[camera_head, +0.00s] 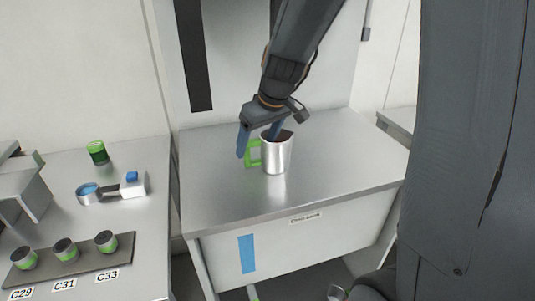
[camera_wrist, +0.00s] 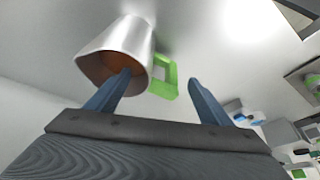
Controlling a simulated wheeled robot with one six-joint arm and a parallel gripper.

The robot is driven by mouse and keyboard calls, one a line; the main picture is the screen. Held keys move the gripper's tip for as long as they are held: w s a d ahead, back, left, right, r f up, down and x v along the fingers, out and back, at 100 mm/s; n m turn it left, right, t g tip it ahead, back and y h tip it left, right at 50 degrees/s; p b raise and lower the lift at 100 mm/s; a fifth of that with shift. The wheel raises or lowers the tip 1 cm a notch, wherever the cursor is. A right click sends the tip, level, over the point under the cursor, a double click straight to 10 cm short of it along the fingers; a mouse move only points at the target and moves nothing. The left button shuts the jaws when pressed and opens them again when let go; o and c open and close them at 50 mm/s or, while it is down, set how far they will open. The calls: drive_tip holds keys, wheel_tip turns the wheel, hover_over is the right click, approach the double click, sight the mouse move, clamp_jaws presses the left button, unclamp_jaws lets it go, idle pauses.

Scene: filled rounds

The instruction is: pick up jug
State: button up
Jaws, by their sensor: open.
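The jug (camera_head: 277,158) is a silver metal cup with a bright green handle (camera_head: 254,153). It stands upright on the metal table in the middle of the head view. My gripper (camera_head: 258,142) is above and around its handle side, with blue fingers spread apart. One finger reaches at or into the jug's mouth and the other is out beyond the green handle. In the wrist view the jug (camera_wrist: 112,45) is at upper left, with brown inside its mouth. The handle lies between the open fingers of my gripper (camera_wrist: 165,92). I cannot tell whether a finger touches the jug.
The metal table (camera_head: 330,185) is otherwise bare around the jug. A second table on the left holds a green-banded can (camera_head: 97,152), a small device with a blue button (camera_head: 132,184), and a dark tray (camera_head: 85,268) with several green-banded containers. A wall panel stands behind.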

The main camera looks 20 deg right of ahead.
clamp_jaws()
drive_tip(key=shift+r, duration=0.25)
idle(0.3)
